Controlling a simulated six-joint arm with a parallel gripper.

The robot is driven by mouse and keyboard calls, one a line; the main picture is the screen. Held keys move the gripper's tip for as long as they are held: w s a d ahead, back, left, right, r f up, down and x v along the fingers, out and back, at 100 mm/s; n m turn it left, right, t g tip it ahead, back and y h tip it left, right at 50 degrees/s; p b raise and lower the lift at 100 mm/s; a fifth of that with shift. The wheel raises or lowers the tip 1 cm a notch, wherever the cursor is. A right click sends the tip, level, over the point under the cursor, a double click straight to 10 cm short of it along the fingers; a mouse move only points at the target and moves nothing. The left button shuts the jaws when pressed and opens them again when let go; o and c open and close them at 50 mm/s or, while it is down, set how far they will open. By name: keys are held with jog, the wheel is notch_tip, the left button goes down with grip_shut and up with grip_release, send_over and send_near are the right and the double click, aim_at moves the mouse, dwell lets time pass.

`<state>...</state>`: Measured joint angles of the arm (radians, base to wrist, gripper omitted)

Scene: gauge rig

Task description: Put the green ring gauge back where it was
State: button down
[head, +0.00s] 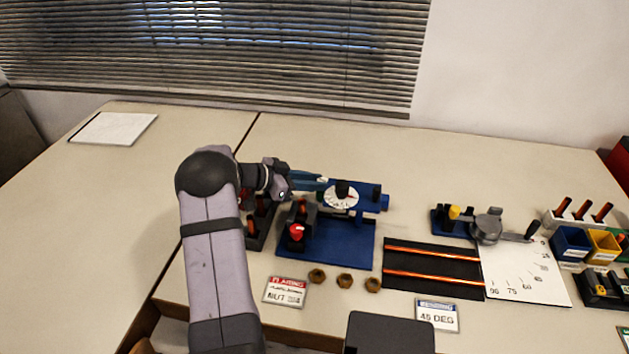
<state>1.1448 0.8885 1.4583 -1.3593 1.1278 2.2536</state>
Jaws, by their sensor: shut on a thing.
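My gripper (311,182) reaches right from the dark wrist, above the back of the blue fixture (340,243). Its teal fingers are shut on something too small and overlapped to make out. Just right of the fingertips are a white dial (341,199) with a dark knob and a blue block (371,195). I cannot tell whether the fingers touch them. The green ring gauge cannot be clearly picked out. A dark holder (262,228) with orange-handled pieces stands left of the fixture, partly hidden by my arm.
A red knob (296,232) stands on the fixture's left. In front are several brass nuts (344,281) and a label card (286,291). Copper tubes (435,255), a grey bender (487,228), a white angle sheet (525,272) and a blue bin (571,243) lie right. The left table is mostly clear.

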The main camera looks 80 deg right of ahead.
jog(key=shift+f+b, duration=0.25)
jog(key=shift+b, duration=0.15)
jog(key=c, duration=1.5)
grip_release()
jog(key=shift+r, duration=0.15)
jog(key=shift+r+p, duration=0.1)
jog(key=shift+p, duration=0.35)
jog(key=shift+w+a, duration=0.15)
jog(key=shift+w, duration=0.1)
jog(key=b+v, duration=0.2)
jog(key=v, duration=0.9)
jog(key=shift+w+a+r, duration=0.1)
jog(key=shift+w+a, duration=0.05)
jog(key=shift+a, duration=0.05)
jog(key=shift+w, duration=0.1)
